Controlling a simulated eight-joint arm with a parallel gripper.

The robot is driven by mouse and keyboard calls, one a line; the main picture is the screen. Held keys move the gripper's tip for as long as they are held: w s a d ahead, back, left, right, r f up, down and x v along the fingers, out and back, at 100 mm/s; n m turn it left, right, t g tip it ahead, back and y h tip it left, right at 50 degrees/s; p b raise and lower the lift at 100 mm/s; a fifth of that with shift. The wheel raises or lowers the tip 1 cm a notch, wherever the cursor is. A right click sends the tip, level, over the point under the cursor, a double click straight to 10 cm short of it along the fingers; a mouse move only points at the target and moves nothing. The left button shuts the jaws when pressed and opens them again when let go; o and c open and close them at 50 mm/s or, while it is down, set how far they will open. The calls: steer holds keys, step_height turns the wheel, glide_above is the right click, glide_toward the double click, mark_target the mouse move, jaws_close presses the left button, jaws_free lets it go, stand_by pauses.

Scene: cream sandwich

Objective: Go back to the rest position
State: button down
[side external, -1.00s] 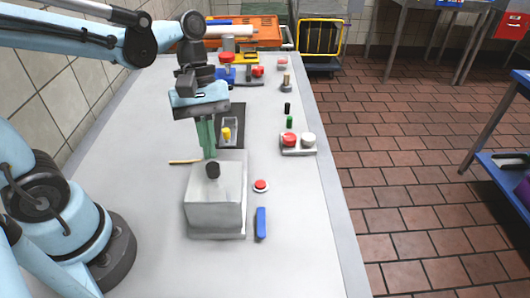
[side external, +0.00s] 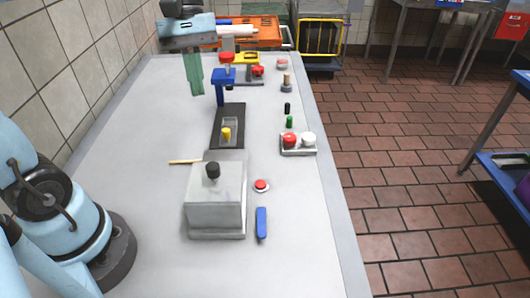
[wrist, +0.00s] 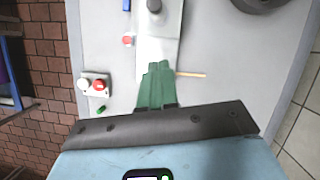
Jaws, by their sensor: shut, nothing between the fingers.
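My gripper (side external: 194,80) has green fingers, pressed together with nothing between them. It hangs in the air over the far left part of the table in the side view, left of the blue press-like stand. In the wrist view the green fingers (wrist: 156,80) point at the table, in front of part of the grey box. The grey box (side external: 215,208) with a black knob (side external: 212,170) stands on the near part of the table, well apart from my gripper.
A blue stand (side external: 220,88), a dark mat (side external: 215,138) with a yellow piece, a wooden stick (side external: 186,161), a red button (side external: 261,185), a blue bar (side external: 261,223) and a tray (side external: 298,150) with red and white items are on the table. The left table area is clear.

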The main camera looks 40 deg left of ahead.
step_height(320, 180, down, 8)
steer(key=m+t+y, duration=0.3)
steer(key=m+t, duration=0.6)
steer(key=m, duration=0.2)
steer(key=shift+s+d+m+y, duration=0.2)
steer(key=shift+d+m+y, duration=0.1)
steer(key=shift+d+m, duration=0.1)
steer(key=shift+r, duration=0.1)
